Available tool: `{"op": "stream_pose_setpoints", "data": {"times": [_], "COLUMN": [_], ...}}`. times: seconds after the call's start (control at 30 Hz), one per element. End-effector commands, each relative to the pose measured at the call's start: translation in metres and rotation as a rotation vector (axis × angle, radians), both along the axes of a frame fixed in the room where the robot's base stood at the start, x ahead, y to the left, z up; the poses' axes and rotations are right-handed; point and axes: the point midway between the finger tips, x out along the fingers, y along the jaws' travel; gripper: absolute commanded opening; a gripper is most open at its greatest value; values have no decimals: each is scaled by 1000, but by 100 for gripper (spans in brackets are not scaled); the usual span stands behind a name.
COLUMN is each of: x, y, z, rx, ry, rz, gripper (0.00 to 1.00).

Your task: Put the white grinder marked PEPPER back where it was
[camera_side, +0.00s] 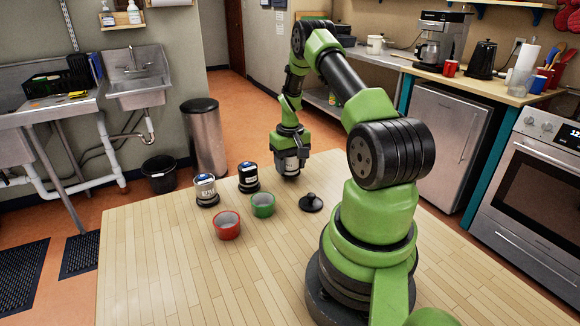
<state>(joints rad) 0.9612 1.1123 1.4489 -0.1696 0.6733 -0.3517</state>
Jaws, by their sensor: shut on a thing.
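My gripper (289,148) points down at the far part of the wooden table (180,275). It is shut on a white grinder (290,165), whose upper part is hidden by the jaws. The grinder is upright, low over the table; I cannot tell whether its dark base touches it. Its marking cannot be read. Another white grinder (205,188), with a blue patch on top and a dark base, stands at the left. A black grinder (249,178) with a pale label stands between it and my gripper.
A green bowl (262,206) and a red bowl (227,226) stand nearer the camera than the grinders. A black knobbed lid-like piece (311,203) lies to the right of the green bowl. The front left of the table is clear.

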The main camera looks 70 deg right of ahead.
Motion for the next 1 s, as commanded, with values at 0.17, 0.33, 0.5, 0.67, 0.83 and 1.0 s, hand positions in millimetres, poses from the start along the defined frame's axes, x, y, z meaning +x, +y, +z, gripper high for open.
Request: {"op": "stream_pose_setpoints", "data": {"times": [0.17,0.33,0.5,0.67,0.83,1.0], "x": [0,0,0,0,0,1], "y": [0,0,0,0,0,-1], "z": [-9,-9,-12,-12,-11,1], "rx": [-2,-2,-1,-1,-1,-4], "ry": [-1,-1,-1,-1,-1,-2], "rz": [0,0,0,0,0,0], "gripper": [14,14,59,78,78,78]}}
